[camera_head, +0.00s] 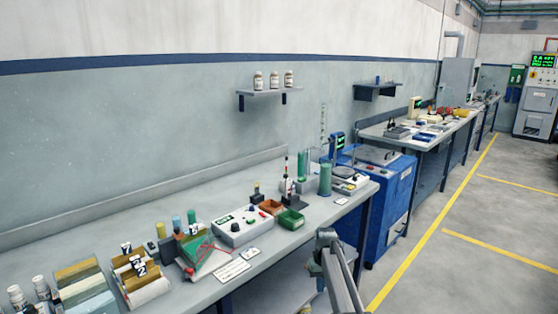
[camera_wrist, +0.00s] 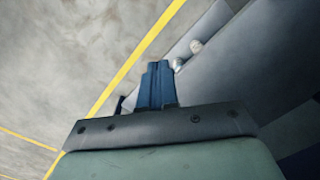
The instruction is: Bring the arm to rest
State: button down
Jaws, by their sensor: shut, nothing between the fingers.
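My arm shows in the head view at the bottom centre-right, in front of the workbench's (camera_head: 215,285) front edge. In the wrist view my gripper (camera_wrist: 158,68) has its two blue fingers pressed together, shut and empty. Behind the fingers, the wrist view shows the floor (camera_wrist: 70,60) with a yellow line on the left and a grey surface on the right. Nothing touches the fingers.
The bench holds a grey control box (camera_head: 238,227), a green bin (camera_head: 290,219), a brown bin (camera_head: 271,207) and racks at the front left. A blue cabinet (camera_head: 385,200) stands past the bench's end. Open floor (camera_head: 480,250) lies to the right.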

jog(key=s+d+f+g, duration=0.1)
jog(key=s+f+g, duration=0.2)
jog(key=s+f, duration=2.2)
jog(key=s+f+g, duration=0.1)
jog(key=s+f, duration=0.2)
jog(key=s, duration=1.2)
jog(key=s+d+f+m+g, duration=0.1)
jog(key=s+f, duration=0.2)
jog(key=s, duration=1.2)
jog(key=shift+s+f+g, duration=0.25)
jog(key=shift+f+g, duration=0.1)
jog(key=shift+g, duration=0.05)
